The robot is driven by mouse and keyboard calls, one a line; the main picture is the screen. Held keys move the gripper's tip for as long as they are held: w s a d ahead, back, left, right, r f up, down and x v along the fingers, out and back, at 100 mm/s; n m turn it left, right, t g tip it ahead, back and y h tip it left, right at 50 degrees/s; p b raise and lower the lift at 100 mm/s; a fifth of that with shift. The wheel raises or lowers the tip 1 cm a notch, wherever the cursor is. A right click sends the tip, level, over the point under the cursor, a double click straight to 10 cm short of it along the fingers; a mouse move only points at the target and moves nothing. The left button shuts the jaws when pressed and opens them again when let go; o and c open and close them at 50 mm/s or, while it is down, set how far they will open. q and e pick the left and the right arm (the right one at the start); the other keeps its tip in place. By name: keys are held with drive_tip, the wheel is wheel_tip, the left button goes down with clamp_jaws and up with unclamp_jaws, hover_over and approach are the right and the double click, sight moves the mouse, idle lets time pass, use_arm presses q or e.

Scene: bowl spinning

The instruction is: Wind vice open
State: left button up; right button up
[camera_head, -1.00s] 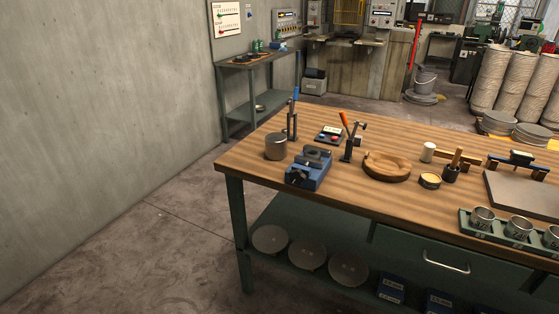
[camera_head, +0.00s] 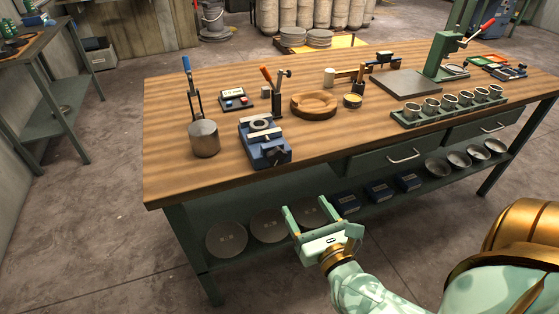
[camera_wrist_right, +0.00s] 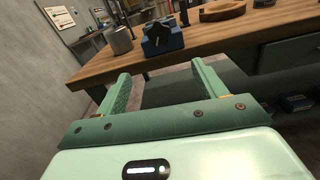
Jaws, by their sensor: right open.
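The blue vice (camera_head: 265,143) stands on the wooden bench near its front left edge. A dark part, perhaps its handle, shows at its front. The vice also shows in the right wrist view (camera_wrist_right: 160,38), beyond my fingers. My right gripper (camera_head: 308,214) is open and empty. It is in front of the bench and below its top, apart from the vice. In the right wrist view my two green fingers (camera_wrist_right: 160,82) are spread wide with nothing between them. My left gripper is in neither view.
A metal cylinder (camera_head: 204,138) stands left of the vice. A wooden ring (camera_head: 313,106) and a clamp with an orange handle (camera_head: 277,92) are behind it. The bench's front edge (camera_head: 330,157) lies between my right gripper and the vice. Round discs (camera_head: 227,239) are on the lower shelf.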

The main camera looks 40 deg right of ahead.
sight(278, 159)
drive_tip(key=shift+m, duration=0.5)
drive_tip(key=x, duration=1.6)
drive_tip(key=shift+w+r, duration=0.15)
drive_tip(key=shift+r, duration=0.2)
drive_tip(key=c, duration=1)
